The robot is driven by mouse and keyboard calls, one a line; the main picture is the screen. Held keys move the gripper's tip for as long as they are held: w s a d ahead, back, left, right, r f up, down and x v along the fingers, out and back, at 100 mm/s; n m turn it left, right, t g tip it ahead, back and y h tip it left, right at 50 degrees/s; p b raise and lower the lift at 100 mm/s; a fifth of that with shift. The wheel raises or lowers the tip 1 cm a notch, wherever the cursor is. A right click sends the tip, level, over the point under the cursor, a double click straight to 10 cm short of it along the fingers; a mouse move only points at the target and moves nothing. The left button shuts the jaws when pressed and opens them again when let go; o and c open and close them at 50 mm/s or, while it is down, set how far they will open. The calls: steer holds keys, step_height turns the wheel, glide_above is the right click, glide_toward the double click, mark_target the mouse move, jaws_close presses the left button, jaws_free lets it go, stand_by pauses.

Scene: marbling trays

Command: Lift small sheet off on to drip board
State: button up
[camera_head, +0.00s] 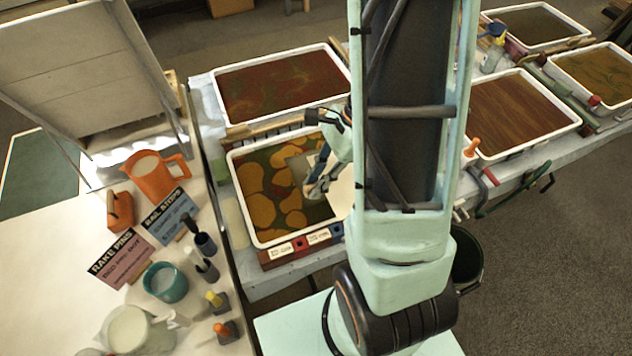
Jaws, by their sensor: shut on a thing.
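My gripper (314,190) is low over the right part of the near-left marbling tray (240,212), which holds orange, rounded patches on a dark bath. It is shut on a pale small sheet (343,194), which shows beside the fingers and is partly hidden by my arm. I cannot tell whether the sheet touches the bath. A large grey slanted board (75,55) stands at the upper left and may be the drip board; no label shows on it.
Other trays stand behind (285,85) and to the right (510,112). The left table holds an orange jug (157,175), a teal cup (166,282), signs (122,256) and small tools. A dark bucket (467,256) is on the floor beside my arm.

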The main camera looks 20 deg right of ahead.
steer(key=shift+r+y+p, duration=0.3)
steer(key=shift+r+p, duration=0.2)
steer(key=shift+r, duration=0.55)
steer(key=shift+r, duration=0.15)
steer(key=shift+r+p, duration=3.1)
steer(key=shift+r, duration=0.3)
